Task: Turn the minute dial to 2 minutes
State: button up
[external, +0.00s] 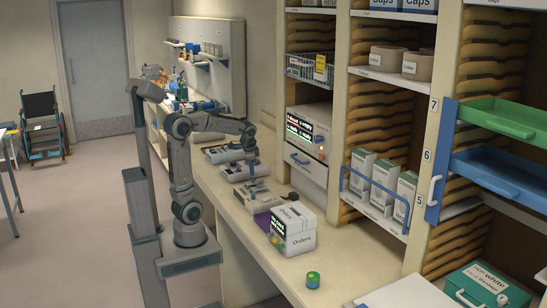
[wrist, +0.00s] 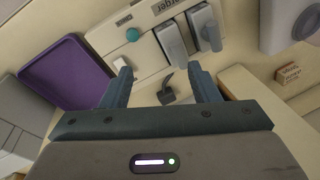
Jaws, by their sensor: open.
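My gripper (wrist: 162,82) points down with its two fingers apart and nothing held between them. In the external view my gripper (external: 254,168) hangs low over the counter devices. Between the fingers, below them, is a small dark knob or lever (wrist: 167,88) on a cream panel (wrist: 152,62). The panel also bears a teal round button (wrist: 133,34), a white switch (wrist: 120,62) and two grey handles. At top right, a grey unit (wrist: 275,30) carries a pale round part. I cannot tell which of these is the minute dial, and no minute marks are readable.
A shelf unit (external: 335,165) rises behind.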

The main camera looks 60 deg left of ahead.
jog(key=w+a+r+m+g+y+p, duration=0.1)
jog(key=w+a+r+m+p, duration=0.15)
jog(key=w+a, duration=0.65)
jog(key=m+g+y+p, duration=0.1)
jog(key=m+g+p, duration=0.2)
jog(key=m, duration=0.2)
send_over(234, 162)
jog(key=w+d, duration=0.2)
jog(key=d, duration=0.2)
notch_tip(234, 162, down, 3)
jog(key=shift+n, duration=0.25)
jog(key=p+x, duration=0.1)
jog(key=x, duration=0.6)
jog(key=p+x, duration=0.1)
jog(key=x, duration=0.5)
jog(key=shift+w+a+f, duration=0.1)
jog(key=shift+w+f, duration=0.05)
jog(key=shift+f, duration=0.3)
jog(key=c, duration=1)
